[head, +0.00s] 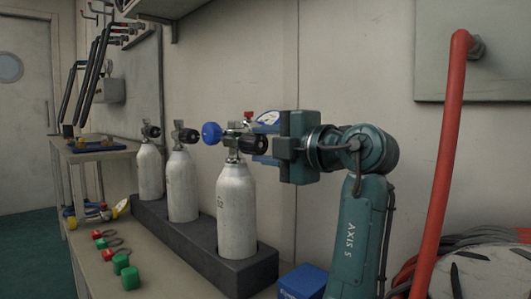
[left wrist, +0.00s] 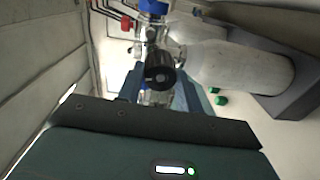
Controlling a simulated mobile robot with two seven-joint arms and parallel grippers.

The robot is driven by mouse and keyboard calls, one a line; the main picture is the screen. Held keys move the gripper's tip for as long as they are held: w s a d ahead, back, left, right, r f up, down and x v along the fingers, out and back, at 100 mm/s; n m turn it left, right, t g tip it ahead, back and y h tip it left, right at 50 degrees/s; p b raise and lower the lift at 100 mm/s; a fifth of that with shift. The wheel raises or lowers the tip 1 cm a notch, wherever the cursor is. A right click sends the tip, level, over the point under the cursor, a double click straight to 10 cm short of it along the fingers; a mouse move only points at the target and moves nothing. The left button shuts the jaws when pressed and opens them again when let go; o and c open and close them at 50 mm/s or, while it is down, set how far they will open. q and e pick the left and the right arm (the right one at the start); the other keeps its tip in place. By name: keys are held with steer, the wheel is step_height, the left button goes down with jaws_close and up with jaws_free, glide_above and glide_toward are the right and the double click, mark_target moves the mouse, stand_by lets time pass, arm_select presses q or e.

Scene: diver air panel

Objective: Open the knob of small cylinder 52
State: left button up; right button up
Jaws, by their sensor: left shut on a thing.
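Three small white cylinders stand upright in a dark rack; their numbers are too small to read, so I cannot confirm which is 52. The nearest cylinder (head: 236,210) has a metal valve with a black knob (head: 252,143) on its right, a blue knob (head: 211,133) on its left and a red part on top. My left gripper (head: 264,141) is shut on the black knob, one blue finger above and one below. In the left wrist view the black knob (left wrist: 160,73) faces the camera and the cylinder (left wrist: 240,68) extends right. My right gripper is not in view.
The other cylinders (head: 182,186) (head: 150,172) stand behind in the rack (head: 190,240). Green and red fittings (head: 130,277) lie on the bench left of it. A blue box (head: 303,281) sits by my arm. A red pipe (head: 443,160) and coiled hoses are at right.

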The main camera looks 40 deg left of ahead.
arm_select(q)
steer(key=shift+n, duration=1.4)
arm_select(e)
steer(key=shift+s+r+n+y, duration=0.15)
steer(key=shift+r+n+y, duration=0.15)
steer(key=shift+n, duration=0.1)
arm_select(q)
steer(key=o, duration=1)
